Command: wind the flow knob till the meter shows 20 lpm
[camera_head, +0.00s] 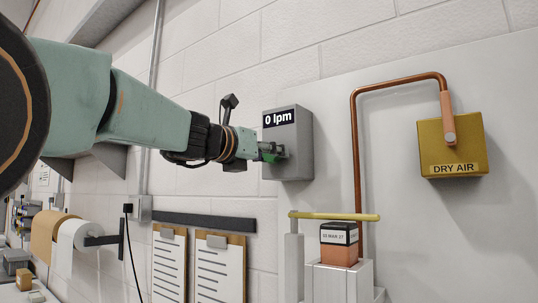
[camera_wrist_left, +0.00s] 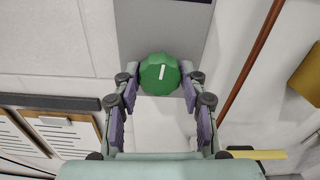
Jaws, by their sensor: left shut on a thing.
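The grey meter box (camera_head: 296,165) is on the wall, and its black display (camera_head: 279,118) reads 0 lpm. The green flow knob (camera_wrist_left: 160,74) is on the box's front, with a white pointer mark that stands nearly upright in the left wrist view. My left gripper (camera_head: 268,152) reaches the box from the left in the head view. In the left wrist view its two fingers (camera_wrist_left: 160,82) are on either side of the knob and shut on it. In the head view the gripper hides most of the knob. My right gripper is not in view.
A copper pipe (camera_head: 355,150) runs right of the box to a yellow DRY AIR box (camera_head: 452,140). Below are a yellow bar (camera_head: 335,216) and a small labelled box (camera_head: 339,240). Clipboards (camera_head: 219,268) and paper rolls (camera_head: 72,248) hang at lower left.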

